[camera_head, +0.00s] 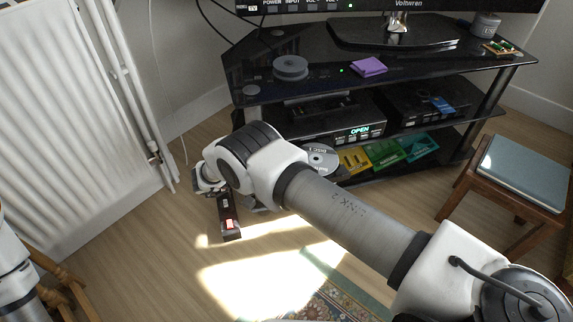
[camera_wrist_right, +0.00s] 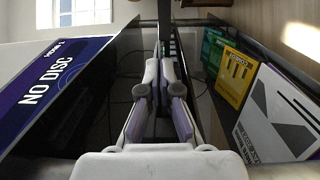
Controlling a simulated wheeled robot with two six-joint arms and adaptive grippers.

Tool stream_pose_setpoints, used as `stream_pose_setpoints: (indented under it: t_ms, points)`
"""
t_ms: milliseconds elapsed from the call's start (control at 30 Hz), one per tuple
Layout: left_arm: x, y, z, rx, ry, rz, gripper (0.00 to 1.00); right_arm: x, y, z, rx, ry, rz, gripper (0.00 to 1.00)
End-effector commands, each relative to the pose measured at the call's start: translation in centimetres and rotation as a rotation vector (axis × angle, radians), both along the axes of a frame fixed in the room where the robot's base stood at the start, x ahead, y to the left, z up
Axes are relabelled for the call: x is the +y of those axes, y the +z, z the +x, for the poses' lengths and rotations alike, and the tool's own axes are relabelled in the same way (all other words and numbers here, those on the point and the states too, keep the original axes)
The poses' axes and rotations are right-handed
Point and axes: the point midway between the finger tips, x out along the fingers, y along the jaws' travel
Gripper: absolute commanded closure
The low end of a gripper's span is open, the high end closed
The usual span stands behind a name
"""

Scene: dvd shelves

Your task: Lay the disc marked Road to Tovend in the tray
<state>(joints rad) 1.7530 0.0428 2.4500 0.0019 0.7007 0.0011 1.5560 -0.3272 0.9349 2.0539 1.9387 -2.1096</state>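A black player (camera_head: 345,133) on the middle shelf shows OPEN on its front. A pale round disc-like thing (camera_head: 320,158) with "DISC 1" lettering shows below it, partly behind my right arm; I cannot tell whether it lies on the tray or the shelf. I cannot read Road to Tovend on anything. In the right wrist view my right gripper (camera_wrist_right: 161,75) has a gap between its fingers with nothing visible in it. In the head view its fingers are mostly hidden by my arm, low at the left front of the stand. My left gripper is out of view.
Yellow (camera_head: 354,160), green (camera_head: 385,152) and teal (camera_head: 421,146) cases lie on the bottom shelf. A white-and-black case (camera_wrist_right: 277,112) is nearest the wrist camera. A screen (camera_wrist_right: 55,78) reads NO DISC. A stool (camera_head: 512,188) stands right; a radiator (camera_head: 70,110) stands left.

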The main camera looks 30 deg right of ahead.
Motion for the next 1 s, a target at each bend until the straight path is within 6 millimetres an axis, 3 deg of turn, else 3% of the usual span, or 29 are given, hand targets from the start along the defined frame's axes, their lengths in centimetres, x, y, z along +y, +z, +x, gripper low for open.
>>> stream_pose_setpoints:
  t_ms: [733, 767, 833, 1000]
  points:
    - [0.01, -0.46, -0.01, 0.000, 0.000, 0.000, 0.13, 0.01, -0.39, 0.01, 0.000, 0.000, 0.000, 1.00]
    - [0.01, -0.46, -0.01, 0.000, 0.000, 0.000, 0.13, 0.01, -0.40, 0.01, 0.000, 0.000, 0.000, 0.92]
    - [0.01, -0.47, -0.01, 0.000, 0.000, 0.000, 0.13, 0.01, -0.40, 0.01, 0.000, 0.000, 0.000, 0.67]
    - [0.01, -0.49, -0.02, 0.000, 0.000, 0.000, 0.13, 0.01, -0.41, 0.01, 0.000, 0.000, 0.000, 0.65]
